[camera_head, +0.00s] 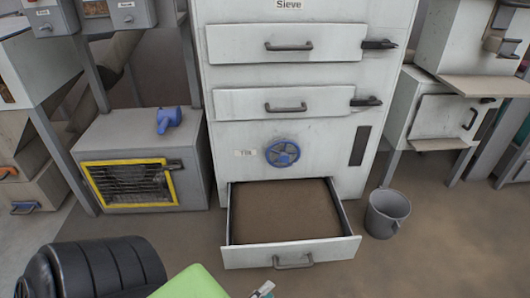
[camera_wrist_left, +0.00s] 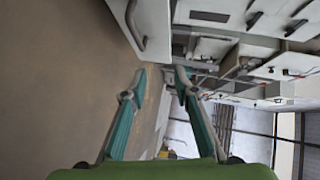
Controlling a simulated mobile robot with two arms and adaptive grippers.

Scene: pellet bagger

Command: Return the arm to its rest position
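My left gripper (camera_head: 262,290) shows at the bottom edge of the head view, in front of the pulled-out bottom drawer (camera_head: 292,253). Only a small part of it is in the picture, beside a green part of my left arm (camera_head: 192,284). In the left wrist view the left gripper (camera_wrist_left: 159,76) has its two teal fingers apart, with nothing between them. The drawer's handle (camera_head: 293,262) is clear of the gripper in the head view. A pale front with a handle (camera_wrist_left: 136,28) also shows in the left wrist view, beyond the fingertips. My right gripper is not in view.
The sieve cabinet (camera_head: 288,88) has two shut upper drawers and a blue handwheel (camera_head: 282,153). The open drawer holds a flat brown fill and juts over the floor. A grey bucket (camera_head: 387,212) stands right of it. A yellow-framed box (camera_head: 130,185) stands left.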

